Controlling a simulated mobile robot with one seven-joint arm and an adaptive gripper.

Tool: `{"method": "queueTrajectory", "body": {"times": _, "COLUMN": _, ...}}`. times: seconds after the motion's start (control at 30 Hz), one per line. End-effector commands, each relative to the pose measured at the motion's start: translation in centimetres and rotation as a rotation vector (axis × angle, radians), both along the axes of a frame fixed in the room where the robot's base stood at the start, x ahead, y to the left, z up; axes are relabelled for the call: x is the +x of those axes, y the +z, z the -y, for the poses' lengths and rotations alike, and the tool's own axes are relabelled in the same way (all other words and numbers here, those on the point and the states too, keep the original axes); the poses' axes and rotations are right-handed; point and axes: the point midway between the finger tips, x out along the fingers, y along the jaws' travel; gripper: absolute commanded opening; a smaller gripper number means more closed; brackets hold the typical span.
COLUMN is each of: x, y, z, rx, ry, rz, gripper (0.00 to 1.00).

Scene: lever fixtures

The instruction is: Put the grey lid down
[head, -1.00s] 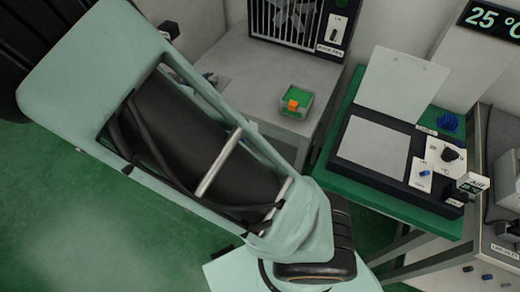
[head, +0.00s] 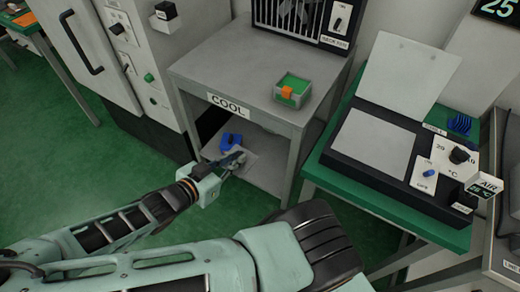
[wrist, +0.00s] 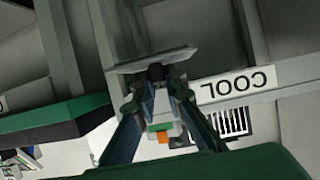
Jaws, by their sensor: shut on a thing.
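A thin grey plate, which looks like the grey lid (wrist: 150,60), sits at the tips of my gripper (wrist: 156,80) in the wrist view. My gripper is shut on a small dark knob on it. In the head view my gripper (head: 229,161) is at the open front of the lower shelf (head: 268,180), under the table marked COOL. The lid is small and partly hidden there, and I cannot tell whether it touches the shelf. A blue object (head: 231,141) is just behind my gripper.
The COOL table (head: 225,70) carries a green-topped grey box (head: 292,88) with an orange tab. To the right, a green table (head: 395,215) holds a black device with its pale panel (head: 405,75) raised. A white cabinet (head: 125,60) stands left. Green floor is clear in front.

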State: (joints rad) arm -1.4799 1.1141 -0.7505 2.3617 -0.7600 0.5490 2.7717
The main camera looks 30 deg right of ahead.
Motion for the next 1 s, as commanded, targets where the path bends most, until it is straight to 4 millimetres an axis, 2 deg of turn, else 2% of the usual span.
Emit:
{"method": "queueTrajectory", "body": {"times": 0.03, "x": -0.9, "y": -2.5, "z": 0.4, "rx": -0.01, "ry": -0.009, "rz": 0.001, "gripper": 0.0}}
{"method": "queueTrajectory", "body": {"times": 0.33, "x": -4.6, "y": -11.7, "z": 2.7, "rx": -0.008, "ry": -0.08, "rz": 0.001, "gripper": 0.0}}
{"method": "queueTrajectory", "body": {"times": 0.47, "x": -5.0, "y": -15.9, "z": 4.2, "rx": -0.009, "ry": -0.087, "rz": 0.0, "gripper": 0.0}}
{"method": "queueTrajectory", "body": {"times": 0.6, "x": -4.1, "y": -19.6, "z": 6.2, "rx": -0.008, "ry": -0.066, "rz": 0.003, "gripper": 0.0}}
{"method": "queueTrajectory", "body": {"times": 0.77, "x": -2.0, "y": -21.4, "z": 7.8, "rx": -0.002, "ry": -0.01, "rz": 0.004, "gripper": 0.0}}
{"method": "queueTrajectory", "body": {"times": 1.0, "x": 0.3, "y": -21.3, "z": 8.7, "rx": 0.001, "ry": 0.057, "rz": 0.0, "gripper": 0.0}}
